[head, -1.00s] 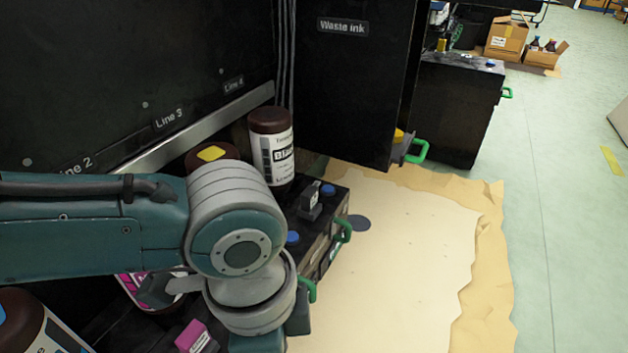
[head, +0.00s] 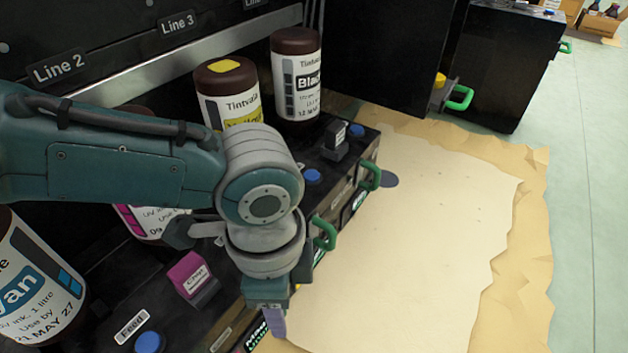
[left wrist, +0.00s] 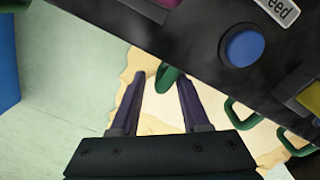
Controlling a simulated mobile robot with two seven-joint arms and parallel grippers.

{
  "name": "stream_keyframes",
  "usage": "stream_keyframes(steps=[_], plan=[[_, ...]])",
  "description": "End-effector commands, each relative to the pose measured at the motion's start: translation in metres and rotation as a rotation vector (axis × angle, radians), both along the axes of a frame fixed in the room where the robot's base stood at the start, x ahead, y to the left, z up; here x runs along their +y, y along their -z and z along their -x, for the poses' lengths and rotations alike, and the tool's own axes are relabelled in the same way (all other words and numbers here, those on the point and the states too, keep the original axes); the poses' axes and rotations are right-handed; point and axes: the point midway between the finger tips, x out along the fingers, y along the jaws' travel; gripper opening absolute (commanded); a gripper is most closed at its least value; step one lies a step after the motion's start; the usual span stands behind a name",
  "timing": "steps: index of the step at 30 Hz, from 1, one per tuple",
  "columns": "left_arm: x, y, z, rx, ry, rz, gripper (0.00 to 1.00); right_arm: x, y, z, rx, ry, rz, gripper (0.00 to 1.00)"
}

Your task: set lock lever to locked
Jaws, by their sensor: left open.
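Green lever handles stick out from the front of the black ink station; in the head view one (head: 325,234) is beside my left wrist and another (head: 371,176) is farther back. My left gripper (head: 272,322) points down in front of the station's front face. In the left wrist view the gripper (left wrist: 161,80) is open, and a green lever (left wrist: 169,77) shows between its fingertips. I cannot tell whether they touch. Another green lever (left wrist: 240,115) is to the right. The lever at the gripper is hidden in the head view. My right gripper is not in view.
Cyan (head: 35,285), yellow (head: 229,92) and black (head: 297,75) ink bottles stand along the station. A blue button (head: 149,342) and a magenta block (head: 190,274) are on its top. The paper-covered floor (head: 430,230) to the right is clear.

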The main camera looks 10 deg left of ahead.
Motion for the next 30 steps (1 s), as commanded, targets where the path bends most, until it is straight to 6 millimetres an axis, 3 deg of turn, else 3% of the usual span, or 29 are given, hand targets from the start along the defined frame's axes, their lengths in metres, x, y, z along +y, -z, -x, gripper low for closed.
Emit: stream_keyframes(steps=[6, 18, 30], plan=[[-0.0001, -0.0007, -0.0003, -0.001, 0.000, 0.000, 0.46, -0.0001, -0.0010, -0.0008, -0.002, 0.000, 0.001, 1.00], [-0.0002, -0.0006, -0.0001, 0.000, 0.000, 0.000, 0.01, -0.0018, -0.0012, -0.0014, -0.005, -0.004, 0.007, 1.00], [-0.0001, -0.0004, 0.0000, 0.000, 0.000, 0.000, 0.00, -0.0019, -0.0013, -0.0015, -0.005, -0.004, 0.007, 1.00]])
